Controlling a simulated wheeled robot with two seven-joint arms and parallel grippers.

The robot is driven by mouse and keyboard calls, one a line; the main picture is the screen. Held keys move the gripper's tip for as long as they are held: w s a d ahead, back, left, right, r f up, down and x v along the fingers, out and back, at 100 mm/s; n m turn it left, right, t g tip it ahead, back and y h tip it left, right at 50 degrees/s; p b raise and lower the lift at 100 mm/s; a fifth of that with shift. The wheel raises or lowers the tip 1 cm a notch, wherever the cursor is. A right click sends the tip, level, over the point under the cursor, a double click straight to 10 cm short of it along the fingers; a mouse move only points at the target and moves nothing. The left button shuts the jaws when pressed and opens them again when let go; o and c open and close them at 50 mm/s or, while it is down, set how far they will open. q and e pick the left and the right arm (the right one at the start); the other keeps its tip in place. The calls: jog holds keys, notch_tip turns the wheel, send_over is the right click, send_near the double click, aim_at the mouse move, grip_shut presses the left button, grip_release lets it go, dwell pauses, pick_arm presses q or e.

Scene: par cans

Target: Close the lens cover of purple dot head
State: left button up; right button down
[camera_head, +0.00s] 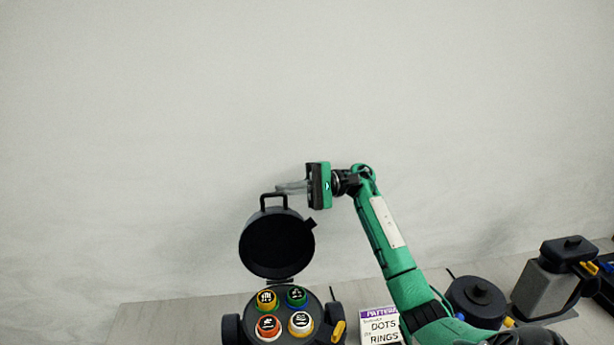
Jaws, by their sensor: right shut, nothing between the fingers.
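A dark round head (326,303) stands at the lower middle with its lens cover (277,244) raised upright behind it. The cover has a loop handle (273,196) on its top edge. My left gripper is not in view.
A dark round lidded thing (476,300) and a grey box-shaped one with a dark top (546,285) stand farther right. The table (165,318) is bare at left; a plain wall rises behind.

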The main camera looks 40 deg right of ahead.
jog(key=s+a+p, duration=0.1)
jog(key=s+a+r+p, duration=0.1)
jog(key=s+a+p, duration=0.1)
jog(key=shift+a+r, duration=0.1)
jog(key=shift+r, duration=0.25)
dwell(0.3)
